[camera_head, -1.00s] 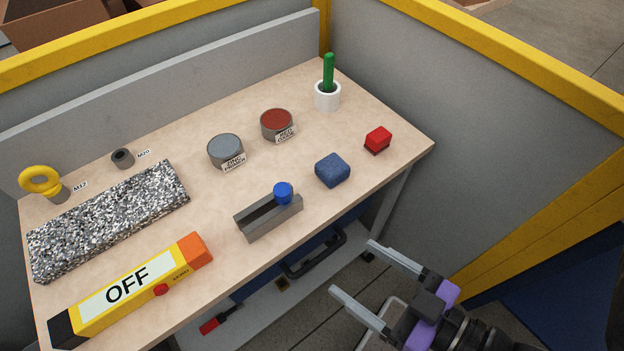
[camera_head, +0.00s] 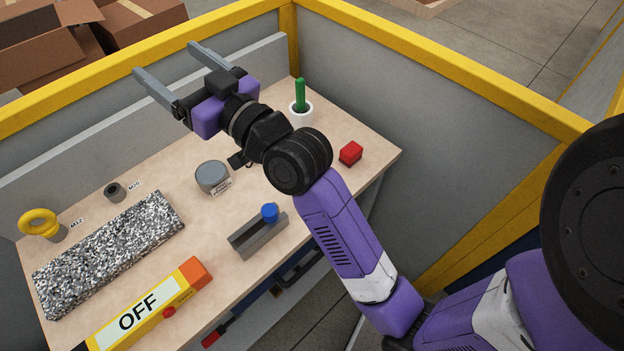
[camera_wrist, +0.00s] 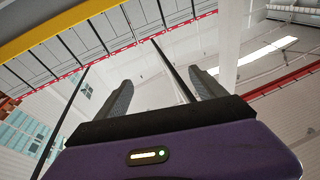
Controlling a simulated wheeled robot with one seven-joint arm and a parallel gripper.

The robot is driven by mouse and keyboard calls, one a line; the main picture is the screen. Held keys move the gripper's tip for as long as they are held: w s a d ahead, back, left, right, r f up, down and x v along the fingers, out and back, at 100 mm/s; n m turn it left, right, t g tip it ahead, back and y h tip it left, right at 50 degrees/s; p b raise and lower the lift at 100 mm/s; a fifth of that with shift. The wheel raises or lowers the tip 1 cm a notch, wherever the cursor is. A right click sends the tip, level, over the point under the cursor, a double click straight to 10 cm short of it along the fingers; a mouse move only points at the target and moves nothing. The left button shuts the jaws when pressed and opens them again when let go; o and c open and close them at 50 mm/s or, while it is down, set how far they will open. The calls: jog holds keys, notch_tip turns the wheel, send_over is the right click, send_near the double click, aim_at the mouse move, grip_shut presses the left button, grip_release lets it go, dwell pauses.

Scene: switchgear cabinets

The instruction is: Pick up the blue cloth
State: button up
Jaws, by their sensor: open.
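The blue cloth, a small folded block in the earlier head view, is hidden now; my arm covers that part of the workbench (camera_head: 215,235). My gripper (camera_head: 163,58) is raised above the back edge of the bench, toward the upper left in the head view. Its two fingers are spread apart with nothing between them. In the wrist view my gripper (camera_wrist: 160,78) also shows open and empty, facing up toward the walls and ceiling.
Yellow-topped walls (camera_head: 480,90) enclose the bench.

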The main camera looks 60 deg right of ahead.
jog(key=w+d+f+n+g+y+p, duration=0.35)
jog(key=f+n+g, duration=0.3)
jog(key=n, duration=0.35)
jog(key=s+d+f+n+g, duration=0.2)
jog(key=s+f+g, duration=0.2)
jog(key=s, duration=0.3)
jog(key=s+d+f+n+g+h, duration=0.1)
jog(key=s+d+f+n+g, duration=0.1)
jog(key=s+f+g, duration=0.3)
jog(key=s+d+f+n+g, duration=0.2)
jog(key=s+f+g, duration=0.3)
jog(key=s+f, duration=0.3)
jog(key=shift+s+d+n, duration=0.35)
jog(key=shift+s+n, duration=0.15)
jog(key=shift+s, duration=0.2)
jog(key=shift+s+f, duration=0.1)
jog(key=shift+f, duration=0.2)
jog(key=shift+s+f+p, duration=0.1)
jog(key=shift+f+p, duration=0.75)
jog(key=shift+f, duration=2.7)
jog(key=c, duration=1.5)
jog(key=shift+o, duration=0.2)
jog(key=shift+r, duration=0.15)
